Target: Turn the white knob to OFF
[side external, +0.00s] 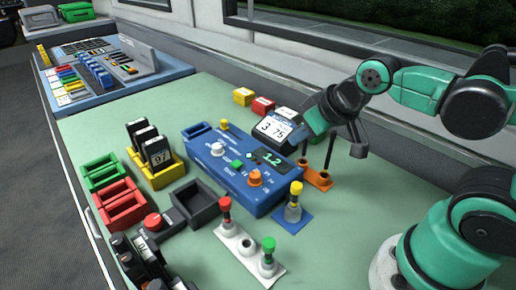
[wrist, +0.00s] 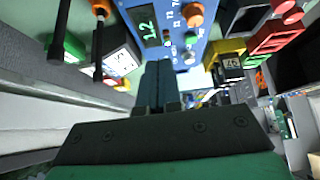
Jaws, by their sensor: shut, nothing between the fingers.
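My gripper (side external: 305,127) is raised to the right of the box, beside the card reading about 3 75, and apart from the knob. In the wrist view its fingers (wrist: 157,66) are together, with nothing between them.
An orange knob (side external: 255,178) and a yellow button (side external: 224,125) are on the box. Two dark upright posts on an orange base (side external: 318,180) stand to its right. Yellow, red and green levers stand in front. Black cards in a yellow rack (side external: 165,178) are at left.

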